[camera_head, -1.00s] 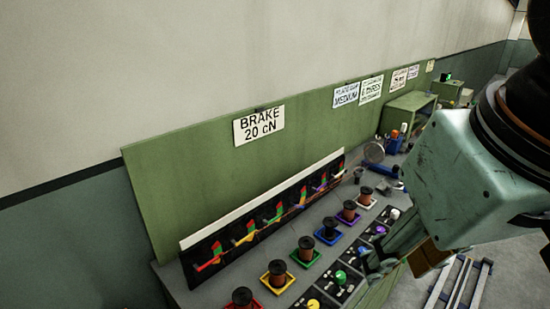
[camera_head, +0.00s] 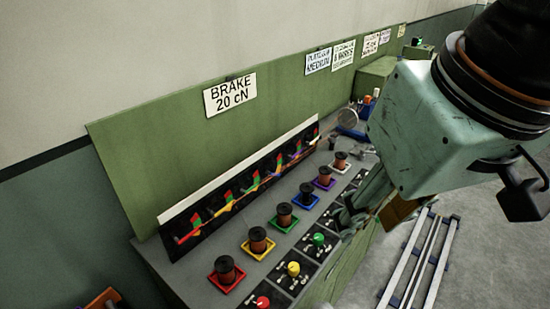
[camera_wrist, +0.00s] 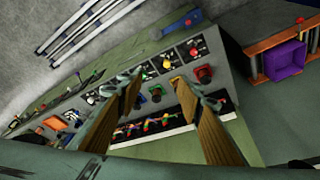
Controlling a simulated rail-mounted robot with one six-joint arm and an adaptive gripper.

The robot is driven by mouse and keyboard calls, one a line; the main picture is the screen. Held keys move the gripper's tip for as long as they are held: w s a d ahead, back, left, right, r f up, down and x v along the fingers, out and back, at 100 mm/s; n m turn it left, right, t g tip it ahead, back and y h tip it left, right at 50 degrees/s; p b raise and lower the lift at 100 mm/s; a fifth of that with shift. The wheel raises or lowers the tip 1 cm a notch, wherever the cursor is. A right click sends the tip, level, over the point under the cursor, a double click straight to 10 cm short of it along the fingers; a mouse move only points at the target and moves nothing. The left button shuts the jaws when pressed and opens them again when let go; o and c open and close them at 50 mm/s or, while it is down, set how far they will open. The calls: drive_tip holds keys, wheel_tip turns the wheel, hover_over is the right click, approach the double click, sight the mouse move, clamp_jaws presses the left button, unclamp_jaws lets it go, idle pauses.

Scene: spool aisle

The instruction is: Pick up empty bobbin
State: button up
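Several dark-flanged bobbins with brown windings stand upright on coloured trays along the bench: on red (camera_head: 226,268), yellow (camera_head: 258,239), green (camera_head: 285,213), blue (camera_head: 306,194), purple (camera_head: 324,177) and white (camera_head: 341,159). I cannot tell which bobbin is empty. My gripper (camera_wrist: 157,80) is open with nothing visible between its fingers. It hangs above the bench, pointing towards the row of trays. In the head view my arm's end partly hides the gripper at the bench's front edge. The bobbin on red shows right of the fingers in the wrist view (camera_wrist: 204,74).
Panels with coloured knobs, such as a green knob (camera_head: 319,239), line the bench front. A black strip with coloured pieces (camera_head: 245,188) runs behind the bobbins, below a green board (camera_head: 150,170). A purple bin (camera_wrist: 285,58) stands in a rack beyond the bench end. Rails (camera_head: 425,262) lie on the floor.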

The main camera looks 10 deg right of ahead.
drive_tip(key=o, duration=0.3)
